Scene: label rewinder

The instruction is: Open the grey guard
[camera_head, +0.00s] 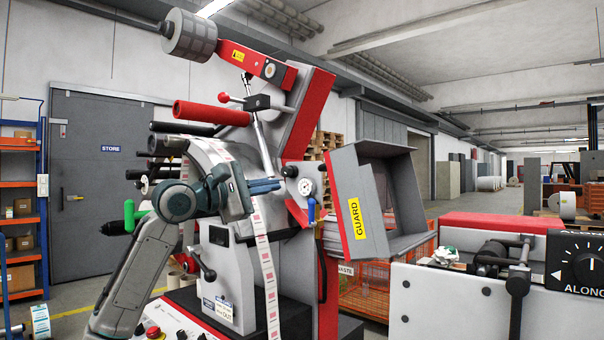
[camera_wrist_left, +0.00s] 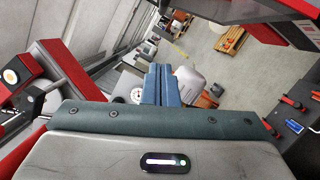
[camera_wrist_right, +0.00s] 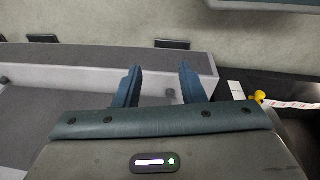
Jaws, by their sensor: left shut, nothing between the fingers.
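The grey guard (camera_head: 345,183) is a hollow, box-like cover with a red edge and a yellow GUARD label (camera_head: 357,218). It sits on the right side of the label rewinder, tilted, with its hollow inner side showing. My left gripper (camera_head: 278,185) is in front of the rewinder, to the left of the guard and apart from it in the picture. Its blue fingers are shut and empty, as the left wrist view (camera_wrist_left: 162,84) also shows. My right gripper (camera_wrist_right: 158,84) is open and empty over grey surfaces; it is not in the head view.
A red-handled lever (camera_head: 240,99) and red roller (camera_head: 210,113) stand above my left gripper. A printed label strip (camera_head: 263,255) hangs below my left wrist. A grey machine with a dial (camera_head: 587,268) stands at the right. Orange mesh crates (camera_head: 368,298) are behind the guard.

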